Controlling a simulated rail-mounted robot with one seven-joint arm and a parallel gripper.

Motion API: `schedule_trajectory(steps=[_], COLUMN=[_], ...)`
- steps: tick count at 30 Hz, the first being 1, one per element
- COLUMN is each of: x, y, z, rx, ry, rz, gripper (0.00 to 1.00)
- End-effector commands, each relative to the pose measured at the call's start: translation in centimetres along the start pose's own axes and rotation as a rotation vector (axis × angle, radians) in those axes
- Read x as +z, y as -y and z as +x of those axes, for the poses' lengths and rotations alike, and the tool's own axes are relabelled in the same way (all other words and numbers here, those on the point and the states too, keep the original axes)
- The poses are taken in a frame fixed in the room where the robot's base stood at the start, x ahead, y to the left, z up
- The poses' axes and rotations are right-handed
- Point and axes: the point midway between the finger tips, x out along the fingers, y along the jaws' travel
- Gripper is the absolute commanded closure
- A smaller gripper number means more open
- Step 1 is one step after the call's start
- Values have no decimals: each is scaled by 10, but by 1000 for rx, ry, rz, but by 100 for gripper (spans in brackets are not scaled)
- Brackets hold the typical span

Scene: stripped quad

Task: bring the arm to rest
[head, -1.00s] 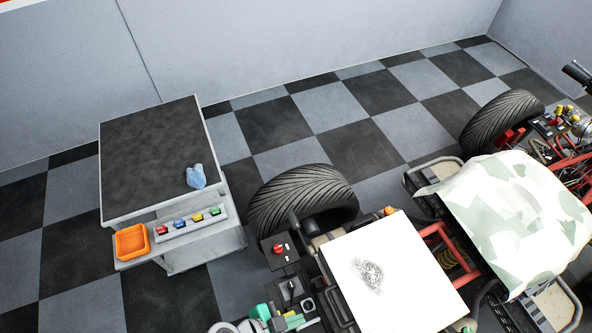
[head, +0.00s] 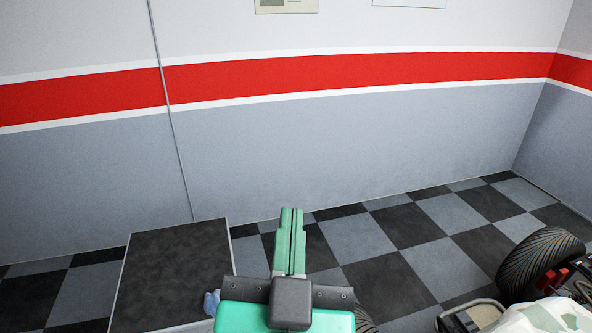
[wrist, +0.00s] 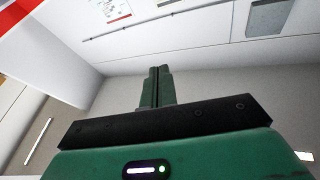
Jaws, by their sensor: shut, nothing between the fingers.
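My gripper (head: 290,212) stands in the lower middle of the head view, green with a dark crossbar. Its two fingers point upward and lie against each other, with nothing between them. The wrist view shows the same shut fingers (wrist: 158,70) pointing up toward pale wall and ceiling surfaces. No object touches the fingers in either view.
A cart with a dark top (head: 172,270) stands at the lower left, with a blue cloth (head: 211,303) on its right edge, partly hidden by my gripper. A quad tyre (head: 540,262) is at the lower right. Checkered floor (head: 420,235) lies open before the wall.

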Motion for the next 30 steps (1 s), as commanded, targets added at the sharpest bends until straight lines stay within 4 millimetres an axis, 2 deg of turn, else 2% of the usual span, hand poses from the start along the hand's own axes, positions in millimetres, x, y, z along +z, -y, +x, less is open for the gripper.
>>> schedule_trajectory(steps=[1, 2, 3, 4, 6, 9, 12, 15, 17, 30], x=[-45, -70, -104, -133, -183, -225, -255, -271, -275, -271], y=[3, 5, 8, 12, 22, 29, 35, 38, 38, 38], z=[-11, -20, -35, -38, -13, 1, 12, 18, 19, 18], rx=[-30, -47, -65, -72, -73, -75, -77, -78, -79, -78], ry=[-115, -186, -283, -331, -302, -296, -292, -289, -288, -287], rz=[-45, -80, -125, -150, -139, -130, -124, -120, -119, -117], gripper=[100, 100, 100, 100, 100, 100, 100, 100, 100, 100])
